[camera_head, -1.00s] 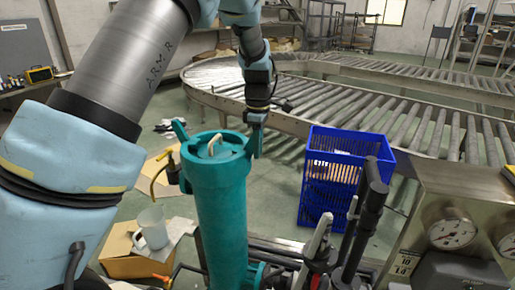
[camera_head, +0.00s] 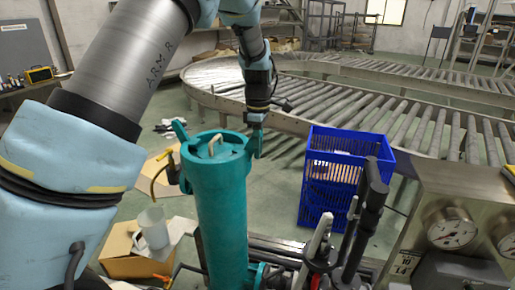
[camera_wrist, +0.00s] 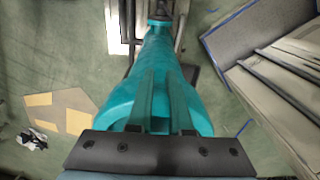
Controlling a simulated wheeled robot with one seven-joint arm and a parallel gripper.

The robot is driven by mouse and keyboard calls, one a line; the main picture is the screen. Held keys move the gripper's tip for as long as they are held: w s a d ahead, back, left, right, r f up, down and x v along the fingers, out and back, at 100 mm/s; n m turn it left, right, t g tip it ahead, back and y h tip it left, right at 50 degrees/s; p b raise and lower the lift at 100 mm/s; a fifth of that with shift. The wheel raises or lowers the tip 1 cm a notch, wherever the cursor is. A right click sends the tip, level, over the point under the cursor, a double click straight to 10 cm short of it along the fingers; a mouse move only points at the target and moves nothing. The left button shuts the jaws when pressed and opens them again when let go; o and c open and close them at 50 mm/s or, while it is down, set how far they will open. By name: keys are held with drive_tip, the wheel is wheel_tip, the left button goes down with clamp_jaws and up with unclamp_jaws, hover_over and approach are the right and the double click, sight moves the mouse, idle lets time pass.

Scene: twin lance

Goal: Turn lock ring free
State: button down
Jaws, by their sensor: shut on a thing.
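A tall teal cylinder (camera_head: 221,220) stands upright in the middle of the head view. The teal lock ring (camera_head: 231,140) sits around its top, with one lug (camera_head: 180,131) sticking up at the left and another lug (camera_head: 257,146) at the right. A lid with a pale handle (camera_head: 215,144) lies inside the ring. My gripper (camera_head: 255,128) points down at the right lug and is shut on it. In the wrist view, my gripper (camera_wrist: 163,100) reaches over the ring's edge, and the cylinder (camera_wrist: 158,50) runs away below. The fingers hide most of the held lug.
A blue crate (camera_head: 330,190) stands right of the cylinder, with dark upright levers (camera_head: 365,215) in front of it. A roller conveyor (camera_head: 300,90) curves behind. A gauge panel (camera_head: 450,210) is at the right. A pale mug (camera_head: 153,228) stands on a cardboard box (camera_head: 125,262) at the left.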

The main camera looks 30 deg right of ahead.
drive_tip(key=shift+w, duration=0.15)
drive_tip(key=w+d+n+p, duration=0.3)
drive_tip(key=w+n+p, duration=0.2)
drive_tip(key=w+n, duration=0.2)
drive_tip(key=shift+w+d+n, duration=0.3)
drive_tip(key=shift+w+n, duration=0.1)
drive_tip(key=shift+w, duration=0.3)
idle(0.4)
drive_tip(key=c, duration=0.8)
unclamp_jaws()
drive_tip(key=shift+c, duration=0.2)
